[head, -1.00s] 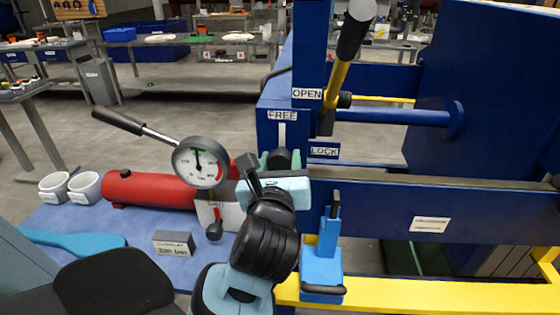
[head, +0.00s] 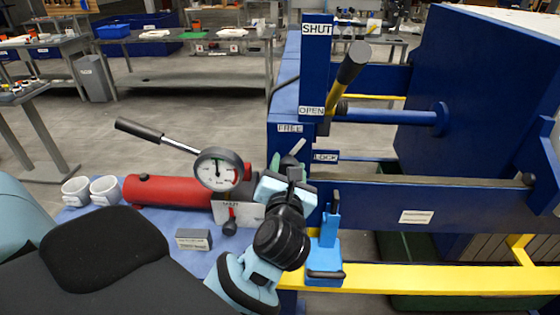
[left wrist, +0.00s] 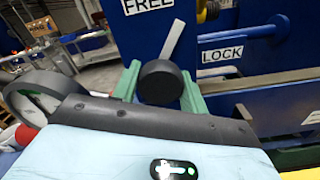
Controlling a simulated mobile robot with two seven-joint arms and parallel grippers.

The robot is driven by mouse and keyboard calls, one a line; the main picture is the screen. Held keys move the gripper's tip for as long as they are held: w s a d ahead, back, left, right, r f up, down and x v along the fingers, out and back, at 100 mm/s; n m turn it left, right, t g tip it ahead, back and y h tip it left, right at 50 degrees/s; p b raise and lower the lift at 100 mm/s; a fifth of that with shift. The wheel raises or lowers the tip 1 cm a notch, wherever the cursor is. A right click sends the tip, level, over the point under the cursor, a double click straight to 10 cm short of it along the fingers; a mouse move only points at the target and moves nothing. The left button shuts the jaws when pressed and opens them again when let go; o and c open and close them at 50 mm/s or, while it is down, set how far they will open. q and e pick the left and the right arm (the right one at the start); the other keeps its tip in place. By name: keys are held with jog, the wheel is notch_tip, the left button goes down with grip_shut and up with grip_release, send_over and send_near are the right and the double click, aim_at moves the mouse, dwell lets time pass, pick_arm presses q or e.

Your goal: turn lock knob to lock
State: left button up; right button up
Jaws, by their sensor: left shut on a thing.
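The lock knob (left wrist: 160,82) is a round black knob on the blue press panel, with a white pointer bar. The pointer leans up and to the right, between the FREE label (left wrist: 148,4) and the LOCK label (left wrist: 222,53). My left gripper (left wrist: 161,88) is shut on the knob, one green finger on each side. In the head view, the gripper (head: 288,168) mostly hides the knob, and the pointer (head: 298,146) shows above it. My right gripper is not in view.
A lever with a black grip (head: 354,62) stands above the knob, by the OPEN label (head: 311,111). A dial gauge (head: 218,169) and a red cylinder (head: 165,190) are left of my gripper. A blue clamp-like block (head: 325,262) sits close on its right.

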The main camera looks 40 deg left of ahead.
pick_arm(q)
jog(key=shift+r+m+p, duration=0.4)
jog(key=shift+m+p, duration=0.2)
jog(key=shift+m, duration=0.4)
jog(key=shift+f+m+p, duration=0.15)
jog(key=shift+m+p, duration=0.15)
jog(key=shift+m, duration=0.6)
jog(key=m, duration=0.3)
jog(key=shift+f+m, duration=0.2)
jog(key=shift+m, duration=2.1)
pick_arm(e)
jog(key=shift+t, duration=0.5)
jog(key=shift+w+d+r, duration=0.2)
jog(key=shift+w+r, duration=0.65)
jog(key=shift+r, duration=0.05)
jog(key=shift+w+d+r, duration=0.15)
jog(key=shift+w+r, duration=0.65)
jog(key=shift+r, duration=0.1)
pick_arm(q)
jog(key=o, duration=1)
jog(key=shift+s, duration=0.1)
